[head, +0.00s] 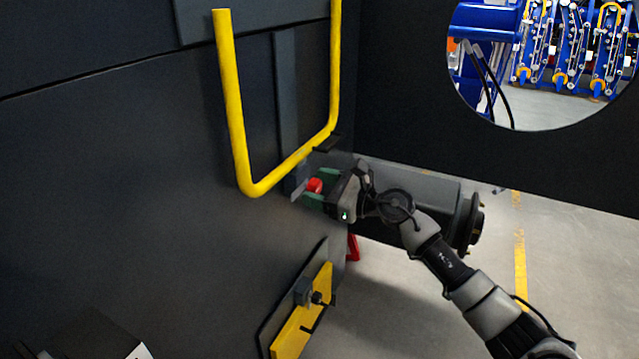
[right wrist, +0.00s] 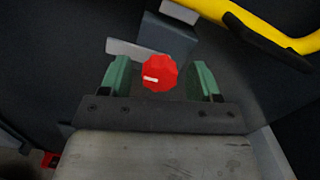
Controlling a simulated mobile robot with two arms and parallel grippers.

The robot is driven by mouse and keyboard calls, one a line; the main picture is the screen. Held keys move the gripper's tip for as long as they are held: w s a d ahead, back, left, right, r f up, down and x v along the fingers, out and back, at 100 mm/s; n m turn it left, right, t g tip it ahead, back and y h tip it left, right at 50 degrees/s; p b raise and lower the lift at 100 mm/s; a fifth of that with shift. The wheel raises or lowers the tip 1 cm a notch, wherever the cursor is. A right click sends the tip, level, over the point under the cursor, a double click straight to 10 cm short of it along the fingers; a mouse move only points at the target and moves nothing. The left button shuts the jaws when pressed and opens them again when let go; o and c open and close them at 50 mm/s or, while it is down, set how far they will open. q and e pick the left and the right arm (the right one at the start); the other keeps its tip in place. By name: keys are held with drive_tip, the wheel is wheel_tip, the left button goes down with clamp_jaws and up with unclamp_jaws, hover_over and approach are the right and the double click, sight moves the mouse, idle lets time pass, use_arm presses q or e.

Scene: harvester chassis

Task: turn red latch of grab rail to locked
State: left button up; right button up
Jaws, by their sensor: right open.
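The red latch (head: 314,185) is a small knob beside the lower bend of the yellow grab rail (head: 236,110). In the right wrist view the red latch (right wrist: 159,73) is a faceted knob with a short white mark on its left side. A grey block (right wrist: 168,34) and a light flat plate (right wrist: 135,49) are behind it. My right gripper (head: 312,186) is open at the latch. Its green fingers stand on either side of the knob in the right wrist view (right wrist: 159,80), with gaps visible on both sides. My left gripper is not in view.
A yellow panel (head: 300,318) with a dark fitting is below on the dark wall (head: 120,180). A dark cylinder (head: 425,200) lies behind my right arm. A round opening (head: 545,110) shows blue machinery. Grey floor (head: 570,250) is open at right.

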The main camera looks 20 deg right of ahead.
drive_tip(key=shift+c, duration=0.4)
drive_tip(key=c, duration=0.9)
drive_tip(key=shift+o, duration=0.2)
